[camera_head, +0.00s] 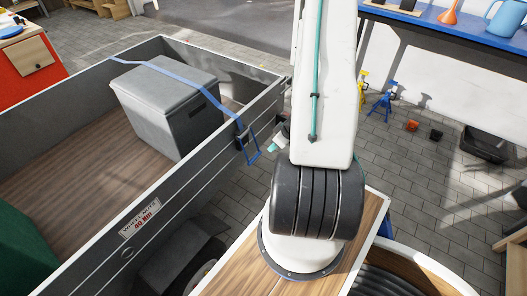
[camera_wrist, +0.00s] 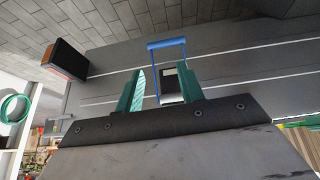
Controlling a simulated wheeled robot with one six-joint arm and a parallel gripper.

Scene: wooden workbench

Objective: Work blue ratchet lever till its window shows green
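The blue ratchet lever (camera_head: 252,152) is a U-shaped loop that hangs out from the grey trailer's side wall, at the end of the blue strap (camera_head: 180,75). In the wrist view the lever (camera_wrist: 167,43) stands beyond my fingertips, its crossbar at the top. The dark ratchet body (camera_wrist: 171,90) shows between the fingers, with a small pale window (camera_wrist: 170,72) whose colour I cannot make out. My gripper (camera_wrist: 160,73) is open, with teal fingers apart and empty. In the head view a teal fingertip (camera_head: 275,147) shows just right of the lever; my arm hides the rest.
The strap crosses a grey lidded box (camera_head: 170,108) in the trailer (camera_head: 180,195). A dark block with an orange edge (camera_wrist: 66,59) juts out at left in the wrist view. Blue and yellow stands (camera_head: 383,103) are on the paved floor, right of my arm, below a blue bench (camera_head: 440,25).

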